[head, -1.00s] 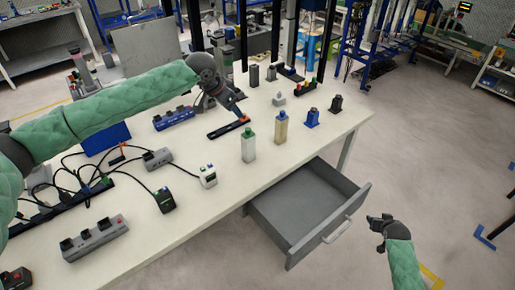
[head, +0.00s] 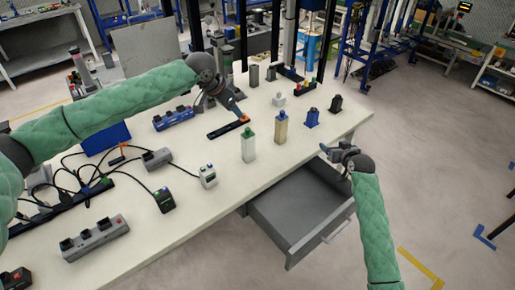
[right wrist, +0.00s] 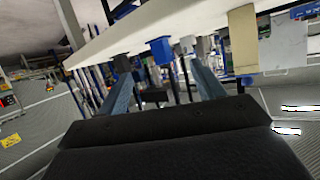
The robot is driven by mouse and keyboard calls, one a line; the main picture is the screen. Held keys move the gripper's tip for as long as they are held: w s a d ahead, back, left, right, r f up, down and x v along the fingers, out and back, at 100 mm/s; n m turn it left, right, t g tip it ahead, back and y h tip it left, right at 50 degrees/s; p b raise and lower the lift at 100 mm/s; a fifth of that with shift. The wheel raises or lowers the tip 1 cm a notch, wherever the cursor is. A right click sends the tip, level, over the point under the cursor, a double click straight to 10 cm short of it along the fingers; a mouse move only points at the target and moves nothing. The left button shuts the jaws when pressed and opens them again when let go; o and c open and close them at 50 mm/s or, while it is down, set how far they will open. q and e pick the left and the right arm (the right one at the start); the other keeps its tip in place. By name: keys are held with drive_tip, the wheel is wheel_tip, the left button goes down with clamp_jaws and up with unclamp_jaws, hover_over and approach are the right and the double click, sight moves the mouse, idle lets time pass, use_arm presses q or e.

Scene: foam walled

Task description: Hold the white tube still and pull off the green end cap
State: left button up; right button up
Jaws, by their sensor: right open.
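The white tube (head: 249,152) stands upright on the table near its front edge, with the green end cap (head: 249,133) on top. My left gripper (head: 236,109) points down behind the tube, close to a black strip; its fingers are too small to tell open from shut. My right gripper (head: 329,152) is open and empty, in the air by the table's front edge, to the right of the tube. Its two spread fingers show in the right wrist view (right wrist: 165,85), with nothing between them up close.
A tan bottle (head: 281,128), a blue bottle (head: 312,118) and a black one (head: 336,104) stand right of the tube. A grey-and-white device (head: 208,177) stands left. An open drawer (head: 292,212) juts out below the table (head: 237,187). The black strip (head: 226,127) lies behind the tube.

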sight(251, 145)
drive_tip(key=a+n+y, duration=0.1)
drive_tip(key=a, duration=0.4)
drive_tip(key=a+n+y, duration=0.1)
drive_tip(key=a, duration=0.5)
drive_tip(key=a+r+n+g+y, duration=0.1)
drive_tip(key=a, duration=0.5)
drive_tip(key=shift+s+r, duration=0.1)
drive_tip(key=a+n, duration=0.1)
drive_tip(key=a, duration=0.3)
drive_tip(key=s+a+r+n+g+y, duration=0.1)
drive_tip(key=a, duration=0.3)
drive_tip(key=s+a+n+y, duration=0.1)
drive_tip(key=a, duration=0.3)
drive_tip(key=shift+s+a+r+g, duration=0.15)
drive_tip(key=shift+a+r+g, duration=0.15)
drive_tip(key=shift+a, duration=0.05)
drive_tip(key=shift+x, duration=3.8)
drive_tip(key=shift+a+r, duration=0.15)
